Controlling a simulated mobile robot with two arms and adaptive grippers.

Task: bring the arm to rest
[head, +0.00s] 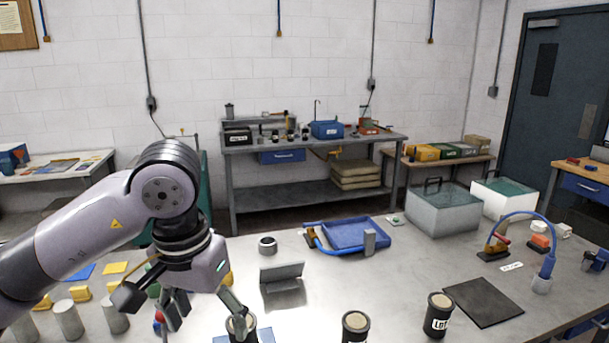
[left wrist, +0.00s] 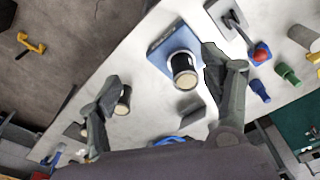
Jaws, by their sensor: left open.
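My left gripper (head: 203,308) hangs over the front left of the grey workbench (head: 315,255), its fingers spread and nothing held. In the left wrist view the open fingers (left wrist: 158,68) reach out over the bench. A black canister with a pale top (left wrist: 184,72) stands on a blue pad (left wrist: 163,50) nearer the right finger; the head view shows this canister (head: 241,327) partly behind a finger. I cannot tell how much gap there is between finger and canister. My left arm comes in bent from the left. My right gripper is not in view.
Two more black canisters (head: 355,326) (head: 437,316) stand to the right, near a dark mat (head: 483,302). A grey angled stand (head: 283,284) and a blue tray (head: 357,233) lie behind. Grey cylinders (head: 68,319) and yellow blocks (head: 80,293) crowd the left.

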